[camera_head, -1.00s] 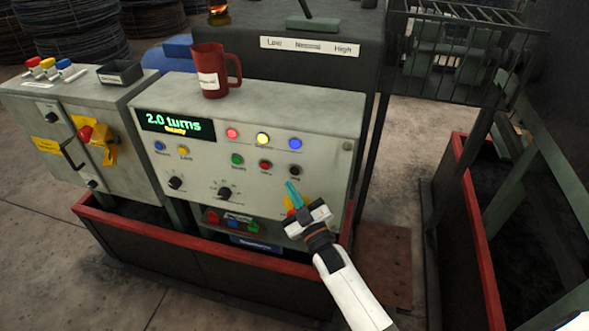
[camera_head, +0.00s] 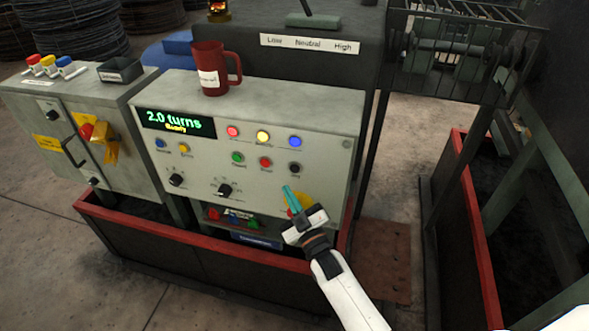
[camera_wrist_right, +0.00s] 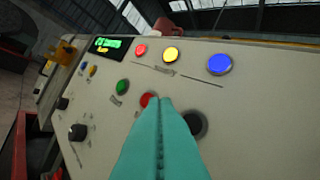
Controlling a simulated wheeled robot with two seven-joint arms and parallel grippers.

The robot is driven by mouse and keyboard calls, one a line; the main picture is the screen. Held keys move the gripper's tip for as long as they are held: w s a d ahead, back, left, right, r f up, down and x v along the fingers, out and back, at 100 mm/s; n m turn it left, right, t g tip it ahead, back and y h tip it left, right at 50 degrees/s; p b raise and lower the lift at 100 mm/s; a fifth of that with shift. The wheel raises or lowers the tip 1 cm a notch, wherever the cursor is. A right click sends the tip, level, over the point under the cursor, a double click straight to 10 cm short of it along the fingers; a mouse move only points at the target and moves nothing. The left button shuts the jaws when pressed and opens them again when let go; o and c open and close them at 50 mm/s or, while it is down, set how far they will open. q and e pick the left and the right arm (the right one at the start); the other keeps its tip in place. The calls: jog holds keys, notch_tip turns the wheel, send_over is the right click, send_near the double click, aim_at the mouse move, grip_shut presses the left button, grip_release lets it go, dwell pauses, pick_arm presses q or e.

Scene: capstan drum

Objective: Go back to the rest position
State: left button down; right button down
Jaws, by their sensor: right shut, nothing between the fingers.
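My right gripper (camera_head: 290,194) is shut and empty, its teal fingers pressed together in front of the lower right of the control panel (camera_head: 320,170). In the right wrist view the fingertips (camera_wrist_right: 162,102) overlap the red button (camera_wrist_right: 148,99) and sit beside the black button (camera_wrist_right: 195,124); I cannot tell whether they touch the panel. The panel's display (camera_head: 178,122) reads "2.0 turns" in green with a smaller yellow word below. The fingers and wrist partly hide a yellow disc (camera_head: 304,201) with red on the panel. My left gripper is not in view.
A red mug (camera_head: 209,70) stands on top of the panel box. A red-rimmed barrier (camera_head: 190,236) runs in front below it. A grey cabinet (camera_head: 55,120) with a yellow-and-red switch stands left. A second red-edged barrier (camera_head: 478,250) and a cage are at right. Open floor lies between.

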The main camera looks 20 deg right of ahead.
jog(key=s+f+m+g+h, duration=0.1)
jog(key=s+f+g, duration=0.3)
jog(key=f, duration=0.6)
jog(key=s+d+f+m+g, duration=0.15)
jog(key=s+f, duration=0.35)
jog(key=f, duration=0.6)
jog(key=s+f+g+h, duration=0.1)
jog(key=s+f+g, duration=0.35)
jog(key=f, duration=0.55)
jog(key=s+d+f+g, duration=0.1)
jog(key=s+f+g, duration=0.2)
jog(key=s+f, duration=0.3)
jog(key=s+d+f+m+g+h, duration=0.1)
jog(key=s+f, duration=0.5)
jog(key=s, duration=1.1)
jog(key=s+d+f+m+g, duration=0.1)
jog(key=s+d+f+g, duration=0.2)
jog(key=s, duration=0.9)
notch_tip(320, 180, down, 3)
jog(key=g, duration=0.3)
jog(key=shift+s, duration=0.15)
jog(key=shift+m, duration=0.25)
